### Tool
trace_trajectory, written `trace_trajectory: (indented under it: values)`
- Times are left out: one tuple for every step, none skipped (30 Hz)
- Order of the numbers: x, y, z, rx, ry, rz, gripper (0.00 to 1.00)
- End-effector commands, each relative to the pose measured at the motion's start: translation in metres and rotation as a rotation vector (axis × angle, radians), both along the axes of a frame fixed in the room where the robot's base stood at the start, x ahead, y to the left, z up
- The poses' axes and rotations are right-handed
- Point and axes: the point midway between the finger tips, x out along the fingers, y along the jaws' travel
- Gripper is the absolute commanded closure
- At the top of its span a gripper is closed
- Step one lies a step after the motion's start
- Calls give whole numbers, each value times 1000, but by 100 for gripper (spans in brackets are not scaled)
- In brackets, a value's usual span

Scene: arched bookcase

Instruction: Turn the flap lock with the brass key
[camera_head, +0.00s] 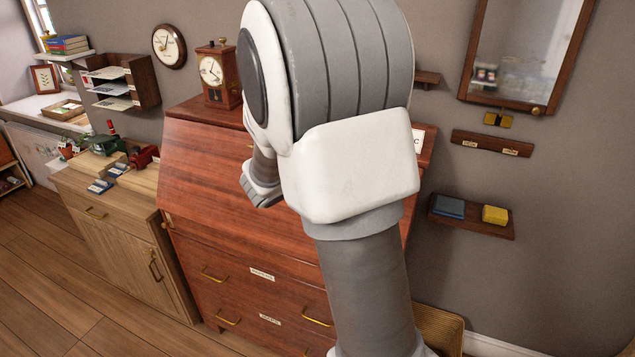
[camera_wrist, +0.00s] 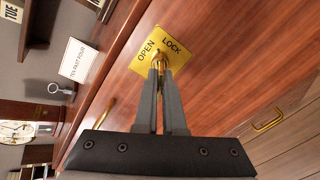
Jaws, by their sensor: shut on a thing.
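The brass key (camera_wrist: 160,58) is between my gripper's fingertips (camera_wrist: 160,72), at the lock plate in the wrist view. The yellow lock plate (camera_wrist: 172,44) carries the words OPEN and LOCK and is fixed to the reddish wooden flap (camera_wrist: 215,65). My gripper is shut on the key. The key's tip is hidden, so I cannot tell how deep it sits. In the head view the flap (camera_head: 205,150) is closed and sloping, and my arm hides the lock and gripper.
A silvery key (camera_wrist: 60,90) and a white card (camera_wrist: 74,60) show beside the flap. A clock (camera_head: 212,72) stands on the desk top. A wall shelf (camera_head: 470,217) holds blue and yellow blocks at the right. Drawers with brass handles (camera_head: 215,275) lie below the flap.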

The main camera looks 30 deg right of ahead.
Motion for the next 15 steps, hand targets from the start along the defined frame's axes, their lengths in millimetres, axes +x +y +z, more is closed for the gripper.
trace_trajectory:
  values:
    - [0, -1, -2, 7, -11, -8, 100]
    - [0, -1, -2, 12, -17, -12, 100]
    - [0, -1, -2, 17, -24, -17, 100]
    - [0, -1, -2, 21, -30, -20, 100]
    - [0, -1, -2, 26, -36, -24, 100]
    - [0, -1, -2, 31, -43, -28, 100]
    - [0, -1, -2, 35, -49, -32, 100]
    - [0, -1, -2, 40, -53, -36, 100]
    - [0, -1, -2, 44, -58, -39, 100]
    - [0, -1, -2, 47, -62, -41, 100]
    - [0, -1, -1, 49, -65, -43, 100]
    - [0, -1, -1, 52, -68, -46, 100]
    - [0, -1, -1, 53, -70, -46, 100]
    - [0, -1, -1, 54, -71, -47, 100]
    - [0, -1, 0, 55, -72, -48, 100]
